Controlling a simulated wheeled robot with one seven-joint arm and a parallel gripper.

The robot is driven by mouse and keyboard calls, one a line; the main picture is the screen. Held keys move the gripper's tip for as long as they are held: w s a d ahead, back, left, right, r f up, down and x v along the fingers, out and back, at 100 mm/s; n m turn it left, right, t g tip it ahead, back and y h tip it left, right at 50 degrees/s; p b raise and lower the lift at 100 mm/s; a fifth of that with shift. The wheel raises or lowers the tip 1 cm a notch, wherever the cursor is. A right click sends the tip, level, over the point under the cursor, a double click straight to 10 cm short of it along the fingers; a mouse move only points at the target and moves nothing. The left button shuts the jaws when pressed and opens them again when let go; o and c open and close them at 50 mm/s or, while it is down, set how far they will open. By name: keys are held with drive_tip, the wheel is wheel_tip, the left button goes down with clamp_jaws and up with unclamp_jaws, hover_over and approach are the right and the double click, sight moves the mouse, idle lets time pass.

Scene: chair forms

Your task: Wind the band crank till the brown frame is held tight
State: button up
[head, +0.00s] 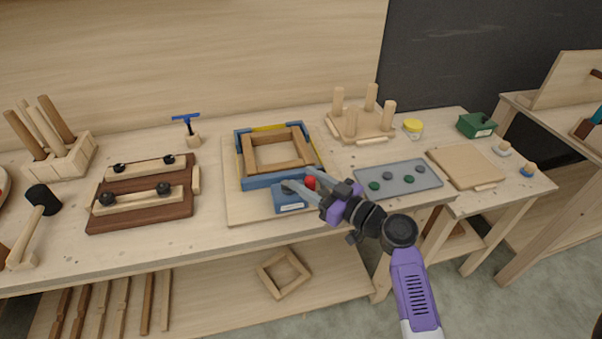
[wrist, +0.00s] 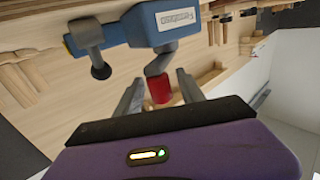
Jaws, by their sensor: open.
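The brown frame (head: 302,146) lies flat on a pale board, ringed by a band clamp with blue sides and corners and a yellow stretch at the back (head: 268,128). The clamp's blue housing (head: 289,200) is at the frame's front; it also shows in the wrist view (wrist: 165,22). The crank has a grey arm (wrist: 157,64) ending in a red knob (wrist: 159,90), also seen in the head view (head: 310,183). My gripper (wrist: 157,96) is open, with one finger on each side of the red knob; contact cannot be told. A grey lever with a black ball (wrist: 100,71) is beside the housing.
A brown clamping jig (head: 140,212) and a mallet (head: 41,205) are to the left. A blue T-handled tool (head: 187,122) stands behind. A grey tray (head: 398,179) and pegged block (head: 362,125) are to the right. A spare frame (head: 284,273) lies on the lower shelf.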

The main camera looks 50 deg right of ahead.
drive_tip(key=shift+w, duration=0.95)
drive_tip(key=shift+c, duration=0.5)
clamp_jaws()
idle(0.3)
